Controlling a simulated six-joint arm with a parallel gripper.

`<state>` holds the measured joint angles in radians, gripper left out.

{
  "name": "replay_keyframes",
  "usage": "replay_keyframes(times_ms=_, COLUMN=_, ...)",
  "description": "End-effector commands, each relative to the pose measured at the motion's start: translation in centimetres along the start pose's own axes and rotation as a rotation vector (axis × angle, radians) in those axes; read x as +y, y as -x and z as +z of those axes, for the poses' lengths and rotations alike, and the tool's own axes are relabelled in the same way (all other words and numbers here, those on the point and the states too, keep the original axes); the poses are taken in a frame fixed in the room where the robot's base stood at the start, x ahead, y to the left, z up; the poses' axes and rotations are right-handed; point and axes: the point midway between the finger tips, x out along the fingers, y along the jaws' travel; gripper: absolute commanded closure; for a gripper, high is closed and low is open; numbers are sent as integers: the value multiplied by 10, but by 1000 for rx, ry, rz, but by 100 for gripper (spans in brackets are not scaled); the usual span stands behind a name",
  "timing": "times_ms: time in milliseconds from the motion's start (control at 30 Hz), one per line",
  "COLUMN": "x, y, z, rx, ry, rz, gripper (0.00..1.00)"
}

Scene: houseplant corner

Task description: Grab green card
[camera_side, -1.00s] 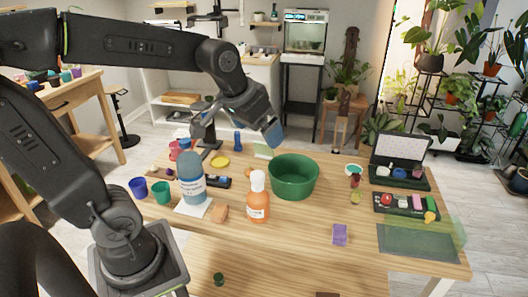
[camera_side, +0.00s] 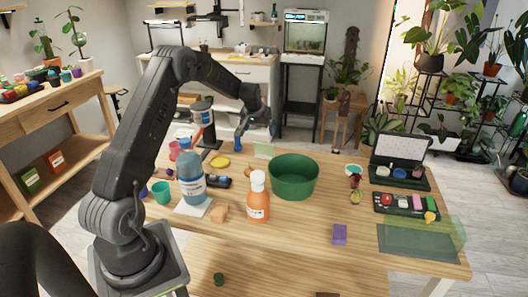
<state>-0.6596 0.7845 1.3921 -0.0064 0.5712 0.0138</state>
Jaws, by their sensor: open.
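A small pale green card (camera_side: 263,150) stands near the back edge of the wooden table, just left of and behind the dark green bowl (camera_side: 294,177). My gripper (camera_side: 262,128) is open and empty. In the picture it is just above the card and apart from it. The fingertips are small and partly lost against the background, and the height gap to the card is hard to judge.
A blue bottle (camera_side: 191,178) and an orange bottle (camera_side: 258,197) stand in front. A small blue object (camera_side: 238,144) is left of the card. A dark open case (camera_side: 400,163) and a green mat (camera_side: 415,243) lie right. The front middle is mostly clear.

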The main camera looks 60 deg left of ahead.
Motion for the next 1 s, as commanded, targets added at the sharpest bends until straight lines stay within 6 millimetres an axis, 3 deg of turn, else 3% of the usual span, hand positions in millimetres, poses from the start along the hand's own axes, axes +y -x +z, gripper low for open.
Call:
replay_keyframes(times_ms=400, x=0, y=-72, z=1, rx=-2, ry=-1, rz=0, gripper=0)
replay_keyframes(times_ms=633, x=1, y=-87, z=2, rx=-2, ry=-1, rz=0, gripper=0)
replay_keyframes(times_ms=1000, x=0, y=-132, z=4, rx=-1, ry=-1, rz=0, gripper=0)
